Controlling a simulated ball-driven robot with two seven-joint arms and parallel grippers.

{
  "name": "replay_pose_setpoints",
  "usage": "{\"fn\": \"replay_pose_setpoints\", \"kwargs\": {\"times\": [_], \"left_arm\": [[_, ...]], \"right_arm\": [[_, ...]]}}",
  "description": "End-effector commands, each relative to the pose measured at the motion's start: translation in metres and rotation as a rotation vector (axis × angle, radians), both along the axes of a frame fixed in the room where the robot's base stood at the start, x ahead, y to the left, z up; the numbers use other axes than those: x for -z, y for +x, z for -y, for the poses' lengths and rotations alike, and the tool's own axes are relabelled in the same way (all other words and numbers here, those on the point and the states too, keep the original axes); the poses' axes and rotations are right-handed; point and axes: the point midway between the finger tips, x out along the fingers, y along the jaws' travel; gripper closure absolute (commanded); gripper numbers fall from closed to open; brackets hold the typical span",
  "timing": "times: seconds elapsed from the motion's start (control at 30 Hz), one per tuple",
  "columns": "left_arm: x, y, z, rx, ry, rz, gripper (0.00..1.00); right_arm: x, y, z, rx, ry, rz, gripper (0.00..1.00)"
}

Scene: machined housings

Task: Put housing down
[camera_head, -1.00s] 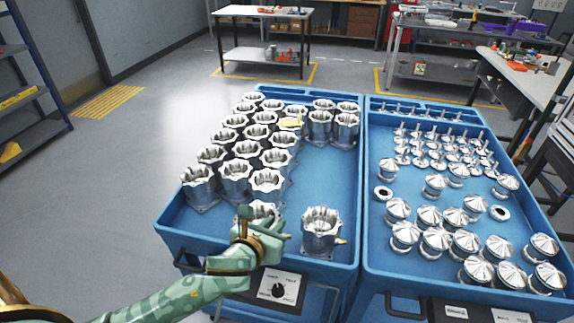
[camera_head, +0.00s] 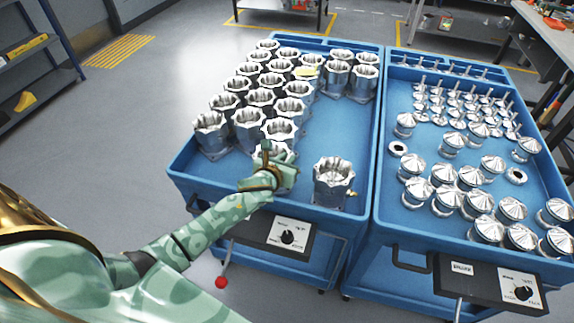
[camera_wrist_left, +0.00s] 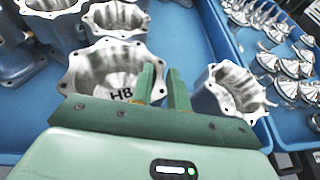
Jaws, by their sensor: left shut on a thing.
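The silver housing (camera_head: 288,178), an open scalloped cup, is at the near end of the housing rows in the left blue cart tray (camera_head: 345,125). My left gripper (camera_head: 272,160) is shut on its wall and hides much of it. In the left wrist view this housing (camera_wrist_left: 98,72) carries the marking H8 inside, and the gripper fingers (camera_wrist_left: 166,84) are at its right wall. It looks upright; whether its base touches the tray floor is hidden. My right gripper is not in view.
Another housing (camera_head: 332,183) stands apart just to the right, close to the gripper. Several housings (camera_head: 262,98) fill the tray's left and back. A second blue cart (camera_head: 395,178) on the right holds domed metal parts (camera_head: 471,177).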

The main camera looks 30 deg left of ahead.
Motion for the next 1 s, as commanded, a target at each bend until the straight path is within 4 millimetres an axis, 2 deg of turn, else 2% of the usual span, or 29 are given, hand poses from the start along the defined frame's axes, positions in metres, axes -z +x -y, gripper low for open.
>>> {"fn": "replay_pose_setpoints", "kwargs": {"times": [0.03,0.1,0.4,0.43,0.5,0.8,0.87,1.0], "left_arm": [[0.011,0.001,0.000,-0.001,0.000,0.001,1.00],[0.016,0.001,0.000,0.000,-0.001,0.002,1.00],[0.016,0.001,0.000,0.000,0.001,0.004,1.00],[0.018,-0.001,0.000,-0.001,0.000,-0.002,0.80],[0.018,0.000,0.000,-0.001,0.000,-0.002,0.61],[0.016,0.000,0.000,0.000,0.000,-0.001,0.61],[0.014,-0.005,0.000,0.000,0.001,-0.001,0.61],[0.003,-0.026,0.003,0.001,0.000,-0.001,0.61]], "right_arm": [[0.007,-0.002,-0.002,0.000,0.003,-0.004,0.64],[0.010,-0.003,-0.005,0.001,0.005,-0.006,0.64],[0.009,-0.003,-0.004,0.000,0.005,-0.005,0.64],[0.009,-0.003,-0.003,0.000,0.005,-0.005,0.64],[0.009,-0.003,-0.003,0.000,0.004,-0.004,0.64],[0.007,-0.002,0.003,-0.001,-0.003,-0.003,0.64],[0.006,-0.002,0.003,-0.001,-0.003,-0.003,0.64],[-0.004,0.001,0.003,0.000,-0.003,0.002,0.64]]}}
